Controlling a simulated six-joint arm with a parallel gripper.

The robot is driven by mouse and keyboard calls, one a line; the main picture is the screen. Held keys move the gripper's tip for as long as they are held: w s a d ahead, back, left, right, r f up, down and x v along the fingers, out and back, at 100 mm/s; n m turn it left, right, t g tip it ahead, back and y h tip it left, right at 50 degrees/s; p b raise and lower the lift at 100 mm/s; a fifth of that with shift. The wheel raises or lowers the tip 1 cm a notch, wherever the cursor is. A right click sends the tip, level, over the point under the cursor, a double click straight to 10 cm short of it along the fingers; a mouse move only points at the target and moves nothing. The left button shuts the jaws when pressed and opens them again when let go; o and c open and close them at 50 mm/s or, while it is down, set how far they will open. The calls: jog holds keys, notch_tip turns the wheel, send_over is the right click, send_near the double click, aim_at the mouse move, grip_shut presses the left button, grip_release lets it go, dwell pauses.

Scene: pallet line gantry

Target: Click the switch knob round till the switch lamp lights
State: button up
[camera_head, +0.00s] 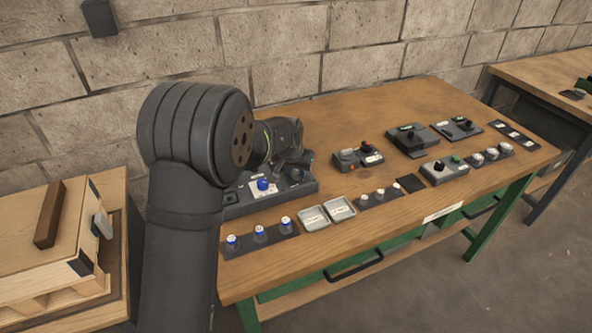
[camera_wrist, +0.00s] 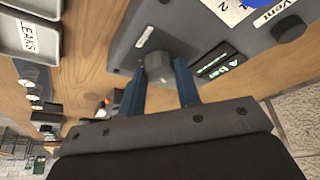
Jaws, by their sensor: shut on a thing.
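In the wrist view, my gripper (camera_wrist: 160,74) has its two blue fingers on either side of a grey knob (camera_wrist: 157,66) and is shut on it. The knob stands on a dark grey panel (camera_wrist: 190,35), beside a small white label too small to read. A dark display with pale lettering (camera_wrist: 218,62) lies just right of the fingers. In the head view, my arm hides most of this panel (camera_head: 308,187) and the gripped knob. I cannot make out a lit switch lamp on the visible part of the panel.
A blue knob (camera_head: 263,184) shows on the panel, and a black knob marked Vent (camera_wrist: 289,29) is to the right. Several small control boxes (camera_head: 440,172) stand further right. Two shallow trays (camera_head: 313,217) and a rack of blue-banded pieces (camera_head: 260,243) line the bench's front.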

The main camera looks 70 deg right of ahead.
jog(key=o, duration=1)
jog(key=shift+c, duration=0.2)
jog(key=shift+r, duration=0.1)
jog(key=v, duration=1.7)
jog(key=shift+r, duration=0.1)
jog(key=x, duration=1.7)
jog(key=shift+f, duration=0.2)
